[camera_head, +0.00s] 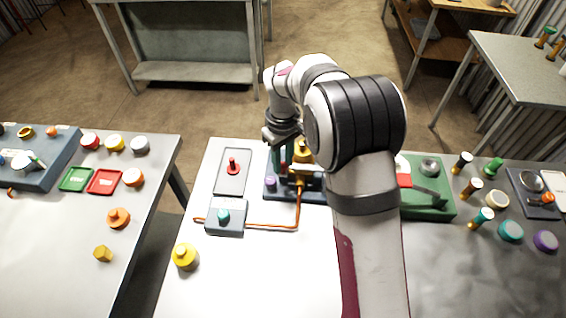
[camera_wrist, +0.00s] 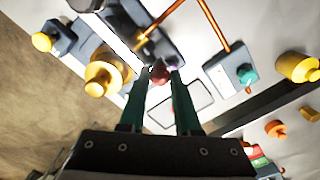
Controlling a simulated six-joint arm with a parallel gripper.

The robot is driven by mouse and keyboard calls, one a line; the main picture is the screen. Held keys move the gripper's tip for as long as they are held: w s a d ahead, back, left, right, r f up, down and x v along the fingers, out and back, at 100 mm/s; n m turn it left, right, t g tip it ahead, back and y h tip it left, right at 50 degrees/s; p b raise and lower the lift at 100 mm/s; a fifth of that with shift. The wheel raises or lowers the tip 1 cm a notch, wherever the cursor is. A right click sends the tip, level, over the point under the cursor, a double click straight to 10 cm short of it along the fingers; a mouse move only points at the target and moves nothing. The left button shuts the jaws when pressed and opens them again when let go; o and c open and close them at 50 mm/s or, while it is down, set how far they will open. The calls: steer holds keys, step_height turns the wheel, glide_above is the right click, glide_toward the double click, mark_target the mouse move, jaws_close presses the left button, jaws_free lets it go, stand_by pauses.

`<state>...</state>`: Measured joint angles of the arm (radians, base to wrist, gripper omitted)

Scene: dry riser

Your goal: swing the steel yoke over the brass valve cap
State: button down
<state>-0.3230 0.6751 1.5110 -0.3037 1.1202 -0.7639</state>
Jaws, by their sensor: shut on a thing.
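My gripper (camera_head: 284,158) points down at the left part of the dark blue valve base (camera_head: 312,190). The brass valve cap (camera_wrist: 103,72) is just left of the fingers in the wrist view. It also shows in the head view (camera_head: 303,149), right beside my gripper and partly hidden by my arm.
An orange pipe (camera_head: 272,227) runs from the base past a grey box (camera_head: 226,218) with a teal knob. A plate with a red handle (camera_head: 232,170) lies left of my gripper. A yellow knob (camera_head: 185,257) stands near the front. A green fixture (camera_head: 430,197) is at the right.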

steer(key=shift+w, duration=0.15)
steer(key=c, duration=0.6)
jaws_free()
step_height(320, 180, up, 16)
steer(key=shift+f, duration=0.1)
